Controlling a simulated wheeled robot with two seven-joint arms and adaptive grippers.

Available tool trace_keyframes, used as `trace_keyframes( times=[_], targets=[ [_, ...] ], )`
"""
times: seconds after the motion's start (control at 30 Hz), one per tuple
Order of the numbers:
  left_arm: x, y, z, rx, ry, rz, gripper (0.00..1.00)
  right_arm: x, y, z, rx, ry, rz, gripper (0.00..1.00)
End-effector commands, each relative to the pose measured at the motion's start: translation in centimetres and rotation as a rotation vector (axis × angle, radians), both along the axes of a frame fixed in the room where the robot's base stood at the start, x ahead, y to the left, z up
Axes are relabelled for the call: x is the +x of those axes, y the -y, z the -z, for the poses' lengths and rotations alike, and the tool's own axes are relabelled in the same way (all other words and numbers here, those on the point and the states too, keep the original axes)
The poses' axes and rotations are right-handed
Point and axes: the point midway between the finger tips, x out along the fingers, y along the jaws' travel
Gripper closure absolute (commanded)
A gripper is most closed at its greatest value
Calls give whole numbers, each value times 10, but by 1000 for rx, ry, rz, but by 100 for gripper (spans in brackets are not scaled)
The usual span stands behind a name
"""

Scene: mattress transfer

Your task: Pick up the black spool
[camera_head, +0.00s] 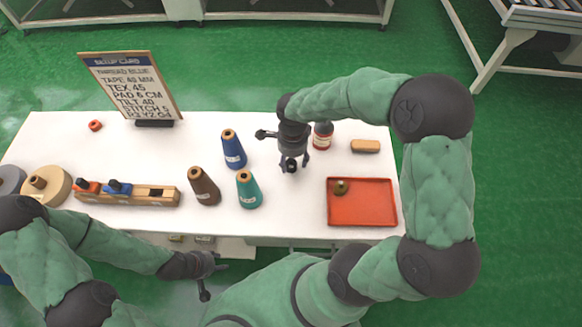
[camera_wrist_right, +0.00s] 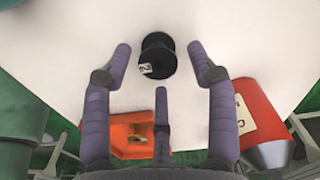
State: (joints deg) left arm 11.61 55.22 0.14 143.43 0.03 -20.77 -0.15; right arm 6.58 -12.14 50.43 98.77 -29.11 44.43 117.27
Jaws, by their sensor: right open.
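The black spool (camera_wrist_right: 157,55) stands on the white table in the right wrist view, with a small white label on its side. My right gripper (camera_wrist_right: 160,65) is open, its purple-grey fingers spread around the spool with visible gaps on both sides. In the head view my right gripper (camera_head: 292,163) points down over the table; the spool there is largely hidden or hard to tell from the dark fingers. My left gripper (camera_head: 206,278) is low at the table's front edge, away from the spool; its opening is unclear.
A red bottle (camera_head: 322,136) stands close beside my right gripper. Blue (camera_head: 233,150), brown (camera_head: 204,187) and teal (camera_head: 248,190) cones stand left of it. A red tray (camera_head: 362,202) lies at right, a wooden rack (camera_head: 130,193) at left, a sign (camera_head: 130,88) behind.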

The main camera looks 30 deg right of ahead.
Motion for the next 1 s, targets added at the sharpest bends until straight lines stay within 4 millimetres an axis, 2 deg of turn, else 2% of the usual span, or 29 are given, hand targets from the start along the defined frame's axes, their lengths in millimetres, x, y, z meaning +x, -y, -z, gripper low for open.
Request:
trace_keyframes(
  times=[0.03,0.1,0.37,0.5,0.53,0.57,1.0],
  targets=[
    [0,0,6,0,0,0,60,0,0,11,0,-2,1,42],
    [0,0,8,0,0,0,60,0,0,17,1,-1,1,42],
    [0,0,7,0,0,0,60,1,0,18,1,1,1,42],
    [0,0,7,0,0,0,60,1,0,17,1,1,0,81],
    [0,0,7,0,0,0,60,1,0,17,1,1,0,90],
    [0,0,7,0,0,0,60,0,0,17,1,1,0,94],
    [0,0,6,0,0,0,60,1,0,13,1,1,0,94]
  ],
)
